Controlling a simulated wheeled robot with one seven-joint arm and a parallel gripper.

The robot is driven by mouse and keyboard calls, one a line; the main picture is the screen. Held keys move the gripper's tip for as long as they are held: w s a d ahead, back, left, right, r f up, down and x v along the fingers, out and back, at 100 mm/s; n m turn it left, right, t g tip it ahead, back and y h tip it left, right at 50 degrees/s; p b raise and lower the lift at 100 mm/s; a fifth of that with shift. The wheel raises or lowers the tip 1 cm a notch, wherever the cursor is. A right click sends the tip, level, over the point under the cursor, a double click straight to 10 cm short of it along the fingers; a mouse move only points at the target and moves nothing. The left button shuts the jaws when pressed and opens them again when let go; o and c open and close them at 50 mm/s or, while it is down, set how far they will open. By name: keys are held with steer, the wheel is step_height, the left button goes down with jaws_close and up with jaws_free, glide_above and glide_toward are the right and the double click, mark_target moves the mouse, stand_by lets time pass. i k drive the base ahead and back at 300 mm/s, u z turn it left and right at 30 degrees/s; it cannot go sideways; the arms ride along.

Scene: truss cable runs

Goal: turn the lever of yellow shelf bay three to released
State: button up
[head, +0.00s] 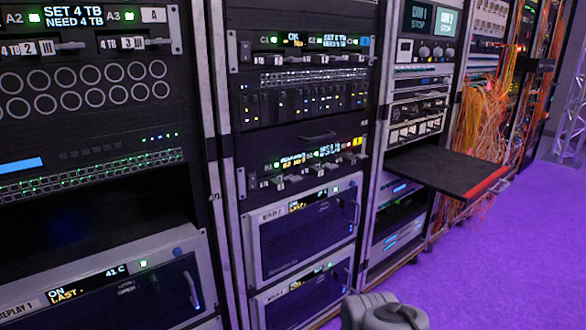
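A shelf (300,166) with bay lights and small levers sits in the middle rack, below the black panel. A small yellow patch and a red light or tag show at its right end. Grey lever handles stick out along its lower edge. The third lever (343,159) seems to be the rightmost; its setting and the display text are too small to read. My gripper's fingers are not in view. Only a rounded grey part, apparently of my arm, shows at the bottom edge, below and right of the shelf.
A similar shelf (310,45) with a blue tag is higher in the same rack, and another (95,35) with a white tag is top left. A black tray (445,170) juts out at right. Loose orange cables (485,120) hang beyond it. Purple floor (500,260) is clear at right.

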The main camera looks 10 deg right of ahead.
mark_target(361, 156)
steer(key=z, duration=0.55)
steer(key=i, duration=1)
steer(key=u, duration=0.65)
steer(key=i, duration=0.35)
steer(key=u, duration=0.4)
